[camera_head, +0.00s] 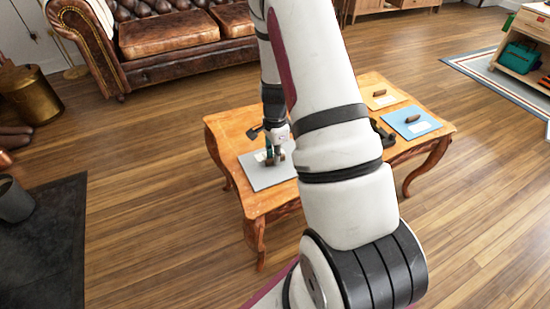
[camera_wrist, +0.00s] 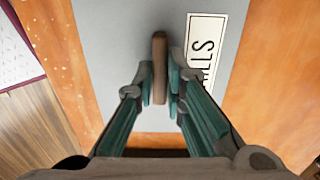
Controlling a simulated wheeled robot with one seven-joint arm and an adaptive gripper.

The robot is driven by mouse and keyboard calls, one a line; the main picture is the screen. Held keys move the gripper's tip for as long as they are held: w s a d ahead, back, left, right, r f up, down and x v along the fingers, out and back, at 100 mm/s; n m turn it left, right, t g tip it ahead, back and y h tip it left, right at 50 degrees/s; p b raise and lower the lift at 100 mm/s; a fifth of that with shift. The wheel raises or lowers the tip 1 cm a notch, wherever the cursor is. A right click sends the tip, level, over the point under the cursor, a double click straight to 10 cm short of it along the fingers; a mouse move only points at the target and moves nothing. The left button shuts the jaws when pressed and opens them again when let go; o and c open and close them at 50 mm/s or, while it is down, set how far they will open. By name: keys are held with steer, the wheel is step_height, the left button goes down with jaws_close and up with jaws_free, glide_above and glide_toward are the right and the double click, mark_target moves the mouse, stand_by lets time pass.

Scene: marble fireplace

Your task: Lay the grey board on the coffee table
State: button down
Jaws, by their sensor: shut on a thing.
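The grey board (camera_head: 260,174) is at the left part of the wooden coffee table (camera_head: 228,130), flat and level with the tabletop. Whether it touches the wood I cannot tell. In the wrist view the grey board (camera_wrist: 120,60) fills the middle, with a brown handle (camera_wrist: 159,55) and a white label ending in "LLS" (camera_wrist: 203,50). My gripper (camera_wrist: 160,85) is shut on the handle, one finger on each side. In the head view my gripper (camera_head: 273,158) points down over the board. My arm hides the board's right side and the table's middle.
A blue board (camera_head: 411,122) and a yellow-orange board (camera_head: 381,95), each with a brown handle, lie at the table's right end. A black object (camera_head: 382,133) shows beside my arm. A leather sofa (camera_head: 170,40) stands behind. Wooden floor around the table is clear.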

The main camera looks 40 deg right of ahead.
steer(key=shift+f, duration=0.15)
steer(key=c, duration=1.7)
jaws_free()
steer(key=shift+o, duration=0.2)
